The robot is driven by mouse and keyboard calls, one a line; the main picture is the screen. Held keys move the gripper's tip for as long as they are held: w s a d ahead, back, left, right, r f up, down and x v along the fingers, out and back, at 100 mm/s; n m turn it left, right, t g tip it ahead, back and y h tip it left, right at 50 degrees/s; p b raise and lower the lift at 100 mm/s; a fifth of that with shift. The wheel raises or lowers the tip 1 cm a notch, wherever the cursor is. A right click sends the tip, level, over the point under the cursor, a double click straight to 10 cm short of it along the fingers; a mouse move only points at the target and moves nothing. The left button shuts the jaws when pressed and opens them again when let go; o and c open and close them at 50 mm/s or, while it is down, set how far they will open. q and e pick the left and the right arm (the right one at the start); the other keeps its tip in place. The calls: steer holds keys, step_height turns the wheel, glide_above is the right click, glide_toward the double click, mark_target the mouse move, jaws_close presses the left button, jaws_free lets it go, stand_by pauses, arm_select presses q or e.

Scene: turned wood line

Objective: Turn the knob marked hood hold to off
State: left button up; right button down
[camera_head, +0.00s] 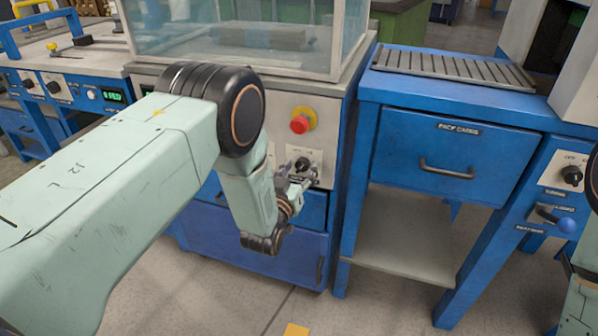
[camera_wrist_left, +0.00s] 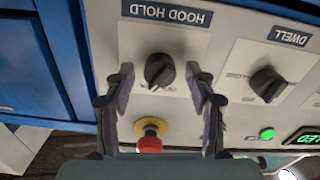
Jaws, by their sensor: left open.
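The hood hold knob (camera_wrist_left: 160,71) is black and sits on a white plate. Its label shows upside down in the left wrist view. In the head view the knob (camera_head: 302,163) is below the red stop button, just above my left gripper's fingers. My left gripper (camera_head: 298,179) is open. In the left wrist view its fingers (camera_wrist_left: 160,80) stand on either side of the knob, with a gap on both sides. The small position words by the knob are too small to read, so its setting is unclear. My right gripper is out of view.
A red stop button on a yellow base (camera_head: 301,122) is close to the knob. The dwell knob (camera_wrist_left: 268,84) and a green button (camera_wrist_left: 267,133) sit beside it. A glass hood (camera_head: 250,30) stands above. A blue bench (camera_head: 455,115) stands at right.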

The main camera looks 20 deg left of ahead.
arm_select(q)
steer(key=c, duration=1.2)
steer(key=shift+o, duration=0.2)
steer(key=n+p, duration=0.2)
steer(key=n, duration=0.3)
steer(key=shift+n, duration=0.3)
steer(key=n+p, duration=0.1)
steer(key=n, duration=0.5)
steer(key=shift+f+p, duration=0.1)
steer(key=shift+p, duration=0.3)
steer(key=shift+n, duration=0.3)
steer(key=o, duration=1.2)
steer(key=shift+c, duration=0.2)
